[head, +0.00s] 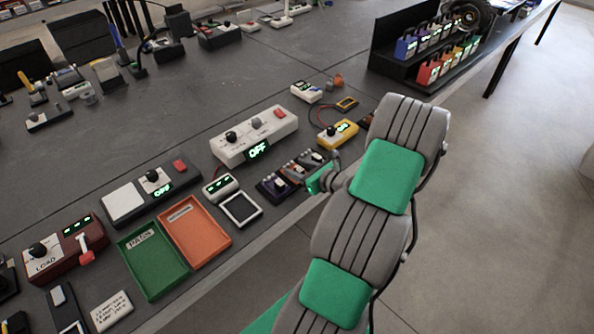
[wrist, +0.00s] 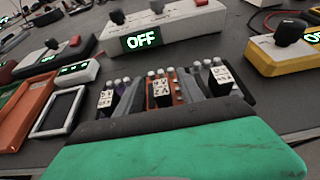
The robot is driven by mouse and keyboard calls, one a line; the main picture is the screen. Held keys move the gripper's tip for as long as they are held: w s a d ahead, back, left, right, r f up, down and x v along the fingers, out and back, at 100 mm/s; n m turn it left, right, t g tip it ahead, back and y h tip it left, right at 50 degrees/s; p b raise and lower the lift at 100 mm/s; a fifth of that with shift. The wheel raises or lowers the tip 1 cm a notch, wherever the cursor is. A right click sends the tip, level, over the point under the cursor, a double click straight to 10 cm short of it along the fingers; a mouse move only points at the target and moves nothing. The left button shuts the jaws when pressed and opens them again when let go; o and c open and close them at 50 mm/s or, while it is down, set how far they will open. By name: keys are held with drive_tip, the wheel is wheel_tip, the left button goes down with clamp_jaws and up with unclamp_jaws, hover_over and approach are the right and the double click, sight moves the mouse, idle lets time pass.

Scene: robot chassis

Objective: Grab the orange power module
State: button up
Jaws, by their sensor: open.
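The orange power module (wrist: 178,93) stands in the middle of a row of three small modules, with a white label and pale knobs. In the head view the orange module (head: 293,173) is small and close to the table's front edge. A purple module (wrist: 122,92) is on its left and a grey module (wrist: 219,84) on its right. My gripper (wrist: 161,98) is open and faces the row, its dark fingers on either side of the orange module. Whether they touch it I cannot tell. In the head view my gripper (head: 318,181) is at the table's edge, partly hidden by my arm.
A white power supply (head: 255,137) reading OFF stands behind the row. A yellow meter (head: 337,134) is behind to the right. A black rack (head: 400,55) is at the back right.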

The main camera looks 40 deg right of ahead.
drive_tip(key=shift+w+f, duration=0.3)
drive_tip(key=shift+w, duration=0.3)
drive_tip(key=shift+c, duration=0.3)
clamp_jaws()
